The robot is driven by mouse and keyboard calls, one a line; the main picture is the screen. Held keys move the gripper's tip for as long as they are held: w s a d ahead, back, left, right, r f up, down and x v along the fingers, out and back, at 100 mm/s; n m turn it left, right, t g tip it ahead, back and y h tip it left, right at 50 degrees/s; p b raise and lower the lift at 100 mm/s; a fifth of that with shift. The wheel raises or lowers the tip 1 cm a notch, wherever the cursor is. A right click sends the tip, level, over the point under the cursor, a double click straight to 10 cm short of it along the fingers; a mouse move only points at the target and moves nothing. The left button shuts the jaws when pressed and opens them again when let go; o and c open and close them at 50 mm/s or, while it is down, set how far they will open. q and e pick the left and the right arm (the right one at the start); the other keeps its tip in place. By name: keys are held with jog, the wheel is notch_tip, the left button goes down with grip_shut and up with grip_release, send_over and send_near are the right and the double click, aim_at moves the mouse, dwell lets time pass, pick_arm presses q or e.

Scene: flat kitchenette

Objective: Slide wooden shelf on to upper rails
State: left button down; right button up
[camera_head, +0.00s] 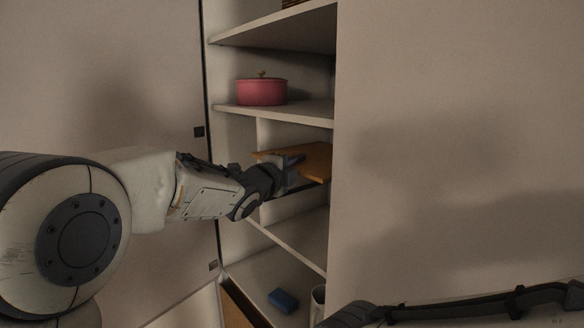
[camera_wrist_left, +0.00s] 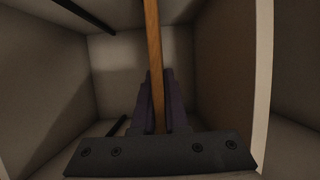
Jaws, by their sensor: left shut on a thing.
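The wooden shelf (camera_head: 318,158) is an orange-brown board inside the open cupboard, below the fixed shelf with the pot. My left gripper (camera_head: 290,163) reaches into the cupboard and is shut on the board's near edge. In the left wrist view the board (camera_wrist_left: 153,50) shows edge-on between the two fingers of the left gripper (camera_wrist_left: 157,105). Dark rails show on the cupboard's side walls: one rail (camera_wrist_left: 84,15) at the top left and another (camera_wrist_left: 115,127) lower left. I cannot tell whether the board touches a rail. My right gripper is not in view.
A pink pot (camera_head: 262,92) stands on the fixed shelf (camera_head: 290,112) above the board. A blue item (camera_head: 283,300) and a pale cup-like container (camera_head: 318,303) stand low in the cupboard. A large flat panel (camera_head: 460,130) bounds the opening on the right.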

aim_at(311, 158)
pick_arm(q)
jog(key=shift+w+d+b, duration=0.2)
jog(key=shift+w+d, duration=0.4)
jog(key=shift+d, duration=0.2)
jog(key=shift+w+d+b, duration=0.15)
jog(key=shift+w+d, duration=0.45)
jog(key=shift+d, duration=0.2)
jog(key=shift+r, duration=0.1)
